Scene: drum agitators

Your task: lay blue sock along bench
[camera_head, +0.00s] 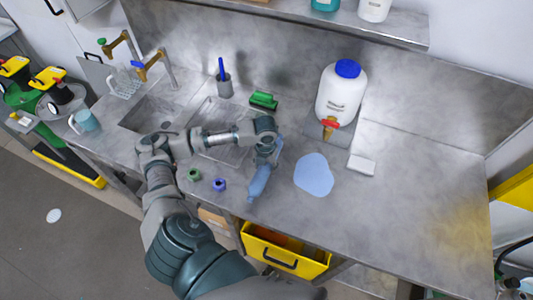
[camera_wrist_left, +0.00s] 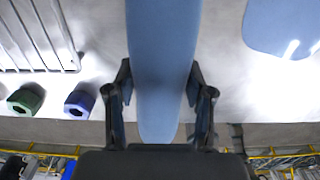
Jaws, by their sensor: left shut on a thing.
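The blue sock (camera_head: 259,184) is long and hangs from my left gripper (camera_head: 266,148) near the front edge of the grey bench (camera_head: 410,215). In the left wrist view the sock (camera_wrist_left: 163,50) runs between the two fingers of my left gripper (camera_wrist_left: 161,85), its rounded end towards the palm. The gripper is shut on it. Part of the sock is hidden by the gripper in the head view. I cannot tell whether the sock touches the bench. My right gripper is not in view.
A flat light-blue patch (camera_head: 313,175) lies right of the sock. A green nut (camera_head: 194,175) and a blue nut (camera_head: 219,184) sit left of it. A white jug (camera_head: 341,95), green brush (camera_head: 263,100) and sink (camera_head: 155,115) are behind. The bench's right part is clear.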

